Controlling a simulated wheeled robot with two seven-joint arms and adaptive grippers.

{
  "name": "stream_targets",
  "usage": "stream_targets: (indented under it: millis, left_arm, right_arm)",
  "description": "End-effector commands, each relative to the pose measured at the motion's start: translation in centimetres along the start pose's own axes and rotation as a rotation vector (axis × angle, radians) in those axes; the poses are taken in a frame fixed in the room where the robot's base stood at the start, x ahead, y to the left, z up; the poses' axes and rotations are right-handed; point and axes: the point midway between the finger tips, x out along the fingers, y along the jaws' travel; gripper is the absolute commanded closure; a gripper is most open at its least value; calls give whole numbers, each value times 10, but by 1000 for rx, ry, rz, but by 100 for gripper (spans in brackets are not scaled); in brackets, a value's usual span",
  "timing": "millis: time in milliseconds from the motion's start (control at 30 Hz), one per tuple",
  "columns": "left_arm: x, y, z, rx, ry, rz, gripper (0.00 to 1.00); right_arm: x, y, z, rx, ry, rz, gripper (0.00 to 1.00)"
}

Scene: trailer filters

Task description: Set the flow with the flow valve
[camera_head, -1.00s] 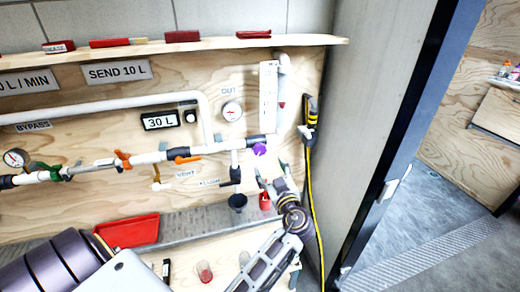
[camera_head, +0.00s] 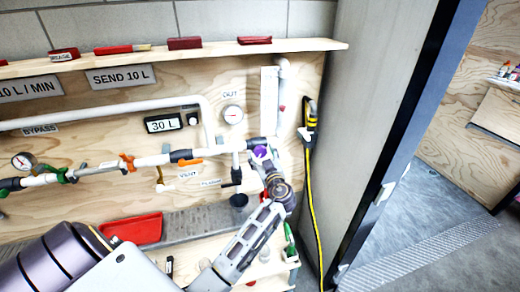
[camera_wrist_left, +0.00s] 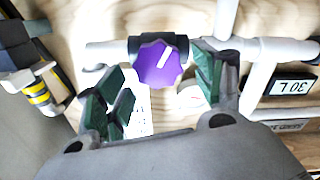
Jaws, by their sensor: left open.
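The flow valve's purple knob (camera_head: 260,152) sits at the right end of the white pipe on the plywood wall. In the left wrist view the knob (camera_wrist_left: 159,66) is lobed, with a white line pointing up and slightly right. My left gripper (camera_head: 264,161) is at the knob, partly covering it in the head view. In the left wrist view its green-padded fingers (camera_wrist_left: 160,78) are open, one on each side of the knob, with gaps between. My right gripper is not in view.
A display (camera_head: 163,124) reads 30 L. A round OUT gauge (camera_head: 233,115) and a clear vertical tube (camera_head: 269,95) are above the pipe. An orange vent lever (camera_head: 190,162) is left of the knob. A yellow-black device (camera_head: 308,125) hangs right. A red tray (camera_head: 132,229) lies below.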

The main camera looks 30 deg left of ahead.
Motion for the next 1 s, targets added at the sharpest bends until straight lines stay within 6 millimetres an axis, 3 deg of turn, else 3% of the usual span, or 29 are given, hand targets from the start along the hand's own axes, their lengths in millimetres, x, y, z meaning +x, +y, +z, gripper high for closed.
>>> stream_targets:
  millis: [300,700,1000]
  left_arm:
    - [25,1,-1,1,1,0,32]
    - [28,0,0,0,0,0,33]
    - [28,0,0,0,0,0,71]
  right_arm:
    - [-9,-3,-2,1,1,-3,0]
    - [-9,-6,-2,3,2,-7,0]
    - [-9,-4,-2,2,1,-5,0]
